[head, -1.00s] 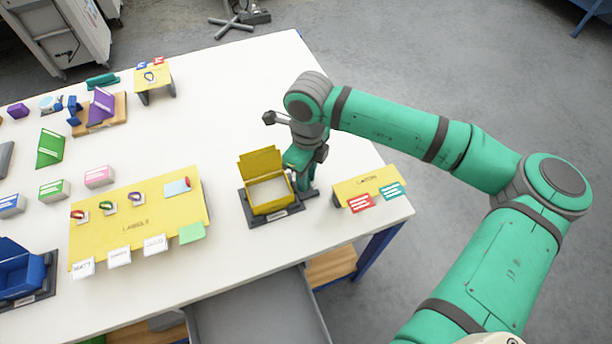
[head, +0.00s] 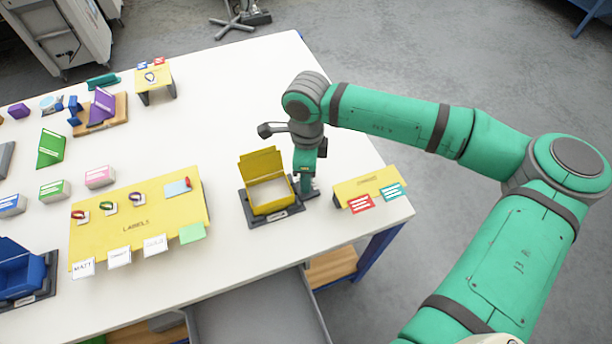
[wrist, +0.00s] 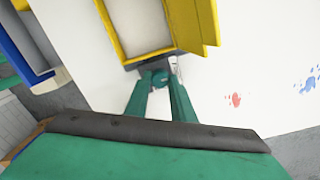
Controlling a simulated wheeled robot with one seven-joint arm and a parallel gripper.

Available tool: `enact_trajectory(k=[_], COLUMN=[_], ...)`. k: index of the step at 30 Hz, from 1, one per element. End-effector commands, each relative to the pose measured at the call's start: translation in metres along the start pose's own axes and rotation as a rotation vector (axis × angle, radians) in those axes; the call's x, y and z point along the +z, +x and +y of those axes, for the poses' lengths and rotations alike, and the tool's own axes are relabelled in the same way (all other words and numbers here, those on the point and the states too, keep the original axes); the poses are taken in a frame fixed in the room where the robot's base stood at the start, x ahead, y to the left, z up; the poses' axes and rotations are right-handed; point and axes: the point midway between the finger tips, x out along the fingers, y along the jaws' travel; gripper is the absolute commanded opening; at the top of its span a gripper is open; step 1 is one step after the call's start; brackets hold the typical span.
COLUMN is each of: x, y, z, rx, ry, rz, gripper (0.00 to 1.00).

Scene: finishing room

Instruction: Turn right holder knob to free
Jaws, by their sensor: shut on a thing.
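The right holder is a dark base (head: 258,222) with an open yellow box (head: 270,196) on it, lid standing up at the back. My gripper (head: 307,186) points down at the right side of this holder. In the wrist view the two green fingers of my gripper (wrist: 159,86) are closed around a small dark teal knob (wrist: 159,77) at the edge of the yellow box (wrist: 197,25). The knob is mostly hidden behind my gripper in the head view, and I cannot read its setting.
A yellow labels board (head: 140,240) lies left of the holder. A small yellow stand (head: 362,186) with red and teal cards is close on the right. A blue holder (head: 20,272) is at the far left. The table behind the holder is clear.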

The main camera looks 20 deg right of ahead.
Motion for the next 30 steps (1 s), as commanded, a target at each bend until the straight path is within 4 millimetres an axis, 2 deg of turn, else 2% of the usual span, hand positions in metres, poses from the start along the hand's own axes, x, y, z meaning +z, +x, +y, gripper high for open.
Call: enact_trajectory(k=[7,8,9,20,23,30], x=[0.003,0.003,0.002,0.001,0.001,0.001], y=[-0.002,-0.002,-0.002,-0.005,-0.015,-0.060], z=[-0.002,-0.002,-0.002,-0.001,-0.001,-0.001], rx=[-0.006,-0.006,-0.005,-0.002,-0.003,-0.005], ry=[-0.001,-0.001,-0.001,0.000,0.000,0.000], rz=[-0.006,-0.006,-0.005,-0.001,-0.001,-0.001], gripper=[0.00,0.27,0.30,0.30,0.30,0.30])
